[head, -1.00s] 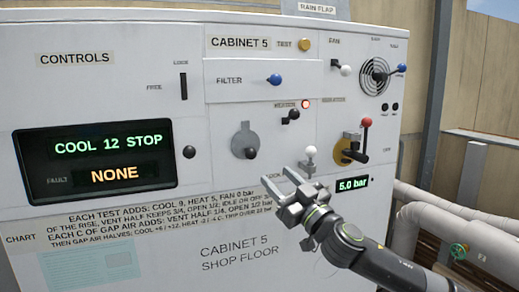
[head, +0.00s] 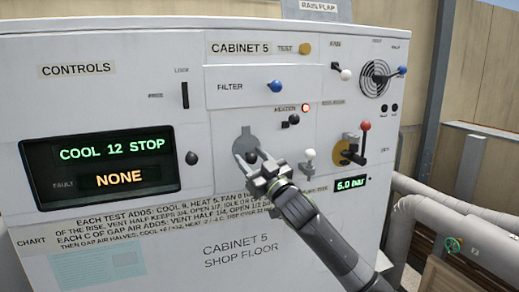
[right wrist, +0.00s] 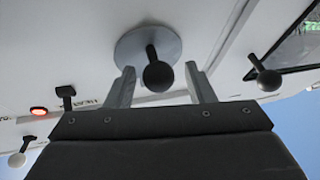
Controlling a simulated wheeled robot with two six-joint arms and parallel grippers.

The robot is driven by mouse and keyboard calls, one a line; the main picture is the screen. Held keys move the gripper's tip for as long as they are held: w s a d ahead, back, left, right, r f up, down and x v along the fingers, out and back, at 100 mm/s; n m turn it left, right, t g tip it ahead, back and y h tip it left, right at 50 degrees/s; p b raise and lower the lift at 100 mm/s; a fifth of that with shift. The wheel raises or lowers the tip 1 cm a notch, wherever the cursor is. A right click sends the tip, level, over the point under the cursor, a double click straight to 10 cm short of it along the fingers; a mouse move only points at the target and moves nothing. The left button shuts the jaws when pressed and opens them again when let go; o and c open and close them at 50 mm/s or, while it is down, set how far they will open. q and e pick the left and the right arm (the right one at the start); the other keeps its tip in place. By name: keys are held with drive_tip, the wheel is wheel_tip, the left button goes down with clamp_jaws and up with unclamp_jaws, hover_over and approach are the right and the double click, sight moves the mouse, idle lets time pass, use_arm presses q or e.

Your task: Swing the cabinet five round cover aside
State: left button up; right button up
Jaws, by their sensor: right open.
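The round cover (head: 243,140) is a grey disc with a small tab on top, on the front of cabinet five. Its black ball knob (right wrist: 157,76) sticks out from the disc, which shows pale grey in the right wrist view (right wrist: 135,46). My right gripper (head: 253,160) is open in front of the cover's lower part. In the right wrist view its fingertips (right wrist: 159,70) stand on either side of the knob, with gaps on both sides. Whatever lies behind the cover is hidden. My left gripper is not in view.
A white ball knob (head: 309,154) stands just right of my right gripper. A red-topped lever (head: 365,127) on a brass plate is farther right. A black knob (head: 191,158) sits left, beside the display (head: 100,165). Thick pipes (head: 455,220) run at the right.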

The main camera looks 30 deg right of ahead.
clamp_jaws()
idle(0.4)
drive_tip(key=shift+w, duration=0.1)
